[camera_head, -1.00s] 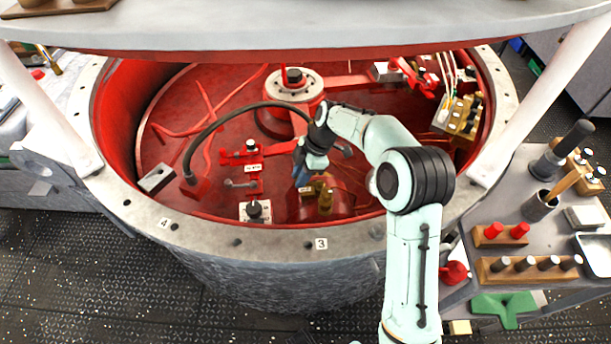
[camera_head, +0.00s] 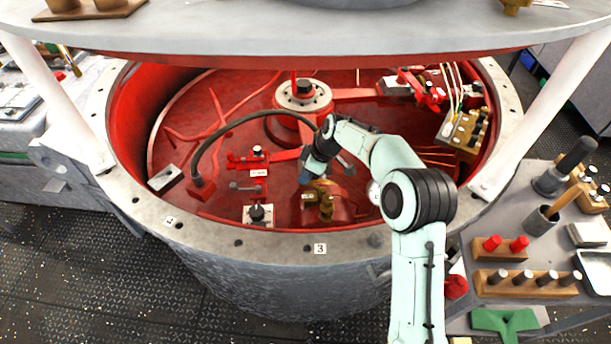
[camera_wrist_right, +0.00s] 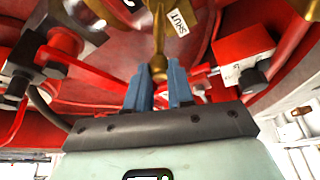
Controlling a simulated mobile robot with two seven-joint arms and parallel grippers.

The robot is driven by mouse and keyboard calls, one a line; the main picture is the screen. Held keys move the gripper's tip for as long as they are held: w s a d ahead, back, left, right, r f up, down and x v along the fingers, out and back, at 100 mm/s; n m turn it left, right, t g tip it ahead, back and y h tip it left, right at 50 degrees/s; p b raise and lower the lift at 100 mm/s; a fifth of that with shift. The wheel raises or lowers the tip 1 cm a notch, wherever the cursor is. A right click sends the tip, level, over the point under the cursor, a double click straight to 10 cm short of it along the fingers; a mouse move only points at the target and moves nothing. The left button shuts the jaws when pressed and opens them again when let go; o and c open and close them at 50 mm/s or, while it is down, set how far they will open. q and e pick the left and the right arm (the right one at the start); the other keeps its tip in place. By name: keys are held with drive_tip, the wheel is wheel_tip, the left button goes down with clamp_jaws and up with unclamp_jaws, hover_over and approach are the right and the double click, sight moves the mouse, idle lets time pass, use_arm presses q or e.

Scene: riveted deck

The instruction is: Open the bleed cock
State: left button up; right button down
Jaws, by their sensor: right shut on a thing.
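The brass bleed cock (camera_head: 326,204) sits on a red rounded housing inside the red drum, towards its near side. In the right wrist view its brass lever (camera_wrist_right: 159,45) runs down between my blue fingers, and a white tag reading "SHUT" (camera_wrist_right: 181,24) is beside it. My right gripper (camera_head: 308,178) reaches down into the drum at the cock, and its fingers (camera_wrist_right: 155,82) are shut on the lever. In the head view the wrist hides the fingertips and most of the lever. My left gripper is not in view.
A black hose (camera_head: 232,125) arches left of my right wrist. A red fitting (camera_head: 248,160) and a black knob on a pale plate (camera_head: 257,214) lie left of the cock. The drum's bolted rim (camera_head: 280,246) and a white post (camera_head: 540,110) bound the opening. A tool cart (camera_head: 470,300) stands right.

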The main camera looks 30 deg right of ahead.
drive_tip(key=shift+d+r, duration=0.1)
drive_tip(key=shift+d, duration=0.1)
idle(0.3)
drive_tip(key=c, duration=1)
unclamp_jaws()
drive_tip(key=v, duration=1.3)
drive_tip(key=shift+r+p, duration=0.15)
drive_tip(key=shift+p, duration=0.25)
drive_tip(key=shift+s+a, duration=0.1)
